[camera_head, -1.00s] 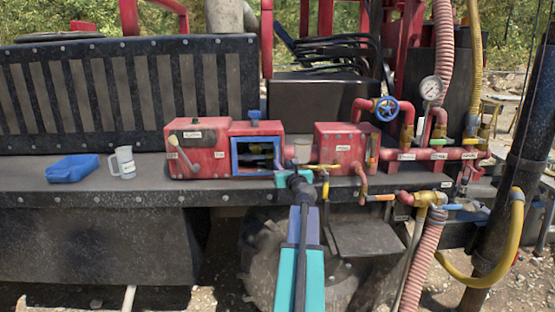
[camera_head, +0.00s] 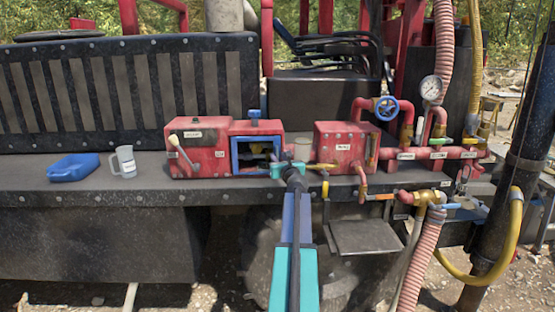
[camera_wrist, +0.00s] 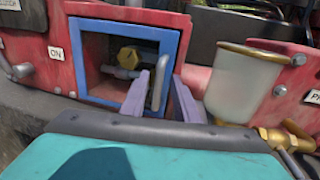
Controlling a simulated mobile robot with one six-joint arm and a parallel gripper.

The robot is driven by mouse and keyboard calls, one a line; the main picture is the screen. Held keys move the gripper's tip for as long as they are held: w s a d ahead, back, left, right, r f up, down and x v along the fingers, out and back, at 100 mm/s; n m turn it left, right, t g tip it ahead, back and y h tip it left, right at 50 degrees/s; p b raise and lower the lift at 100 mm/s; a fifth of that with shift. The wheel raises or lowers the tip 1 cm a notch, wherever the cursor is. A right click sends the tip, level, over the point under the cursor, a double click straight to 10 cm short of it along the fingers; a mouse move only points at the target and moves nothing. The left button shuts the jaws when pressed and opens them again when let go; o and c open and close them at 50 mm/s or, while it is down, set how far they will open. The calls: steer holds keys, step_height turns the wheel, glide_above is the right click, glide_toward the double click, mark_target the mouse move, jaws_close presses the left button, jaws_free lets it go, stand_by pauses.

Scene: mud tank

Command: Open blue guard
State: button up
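The blue guard (camera_head: 235,154) is a square blue frame on the front of a red box (camera_head: 205,155). In the wrist view the guard (camera_wrist: 125,29) surrounds a dark recess with a yellow hex fitting (camera_wrist: 128,57) and grey piping. A pale grey upright handle (camera_wrist: 158,85) stands near its right side. My gripper (camera_wrist: 160,92) has two purple fingers set apart, with the handle showing between their tips. Whether they touch it I cannot tell. In the head view my gripper (camera_head: 280,168) is at the guard's lower right corner.
A cloudy cup-shaped container (camera_wrist: 243,85) on a brass fitting stands close to the right of my gripper. A second red box (camera_head: 340,148) and red pipes lie further right. A blue tray (camera_head: 73,167) and a measuring jug (camera_head: 124,162) are at the left of the deck.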

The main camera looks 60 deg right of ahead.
jaws_close()
